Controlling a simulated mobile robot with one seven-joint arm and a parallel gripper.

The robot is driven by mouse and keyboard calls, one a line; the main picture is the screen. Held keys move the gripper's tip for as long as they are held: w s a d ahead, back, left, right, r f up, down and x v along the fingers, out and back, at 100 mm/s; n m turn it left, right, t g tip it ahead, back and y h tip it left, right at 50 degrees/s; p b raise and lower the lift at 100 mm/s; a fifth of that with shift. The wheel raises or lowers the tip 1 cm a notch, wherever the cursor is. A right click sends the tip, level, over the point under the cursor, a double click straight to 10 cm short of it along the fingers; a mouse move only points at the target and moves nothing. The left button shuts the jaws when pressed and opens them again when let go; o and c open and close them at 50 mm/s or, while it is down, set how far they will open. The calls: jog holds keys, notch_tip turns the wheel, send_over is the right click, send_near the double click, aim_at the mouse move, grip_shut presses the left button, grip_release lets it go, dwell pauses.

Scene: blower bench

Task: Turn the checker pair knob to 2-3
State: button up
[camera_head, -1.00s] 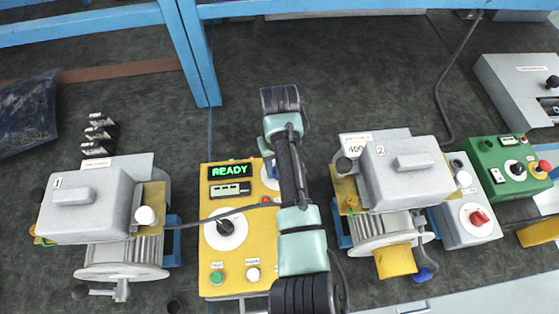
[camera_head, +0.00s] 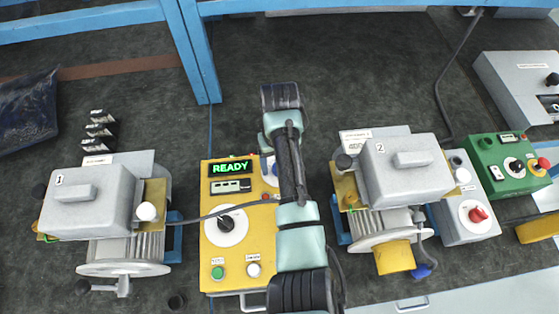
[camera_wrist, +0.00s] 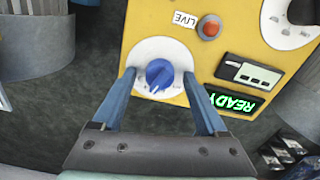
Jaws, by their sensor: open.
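The yellow checker (camera_head: 208,265) stands in the middle of the bench, its green display (camera_head: 230,168) reading READY. A blue knob (camera_wrist: 159,75) on a white dial (camera_wrist: 144,54) sits near its edge in the wrist view; in the head view it is mostly hidden behind my arm. My gripper (camera_wrist: 158,78) is open, with one blue finger on each side of the blue knob. I cannot tell whether the fingertips touch it. A black knob (camera_head: 226,223) on a larger white dial (camera_head: 232,236) is at the checker's left. The dial markings are too small to read.
Blower 1 (camera_head: 90,200) stands left of the checker and blower 2 (camera_head: 405,180) right of it. A red button (camera_wrist: 210,29) labelled LIVE is close to the blue knob. A dark cable (camera_head: 205,217) crosses the checker.

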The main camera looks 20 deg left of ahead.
jog(key=shift+r, duration=0.1)
notch_tip(320, 180, up, 13)
jog(key=p, duration=0.2)
jog(key=shift+p, duration=0.3)
dwell(0.3)
